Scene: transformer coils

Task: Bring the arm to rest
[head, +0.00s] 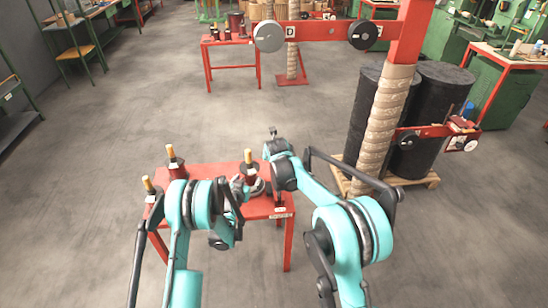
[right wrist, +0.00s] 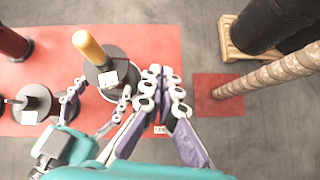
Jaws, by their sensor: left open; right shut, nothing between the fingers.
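A red table (head: 205,172) holds several dark red coils with wooden handles. The coil nearest my grippers (head: 251,172) stands upright on the table; in the right wrist view it shows a tan handle, a black disc (right wrist: 118,62) and a white label. My left gripper (head: 239,187) is open beside this coil; in the right wrist view its fingers (right wrist: 97,100) are spread at the coil's near side, and contact is unclear. My right gripper (right wrist: 161,73) is shut and empty, just right of the coil, over the table's edge. In the head view the right arm largely hides it.
Other coils stand at the table's left (head: 176,168) and front left corner (head: 150,193). A rope-wrapped post (head: 381,125) and black drums (head: 437,110) on a pallet stand to the right. A second red table (head: 229,43) is farther back. Open floor lies left.

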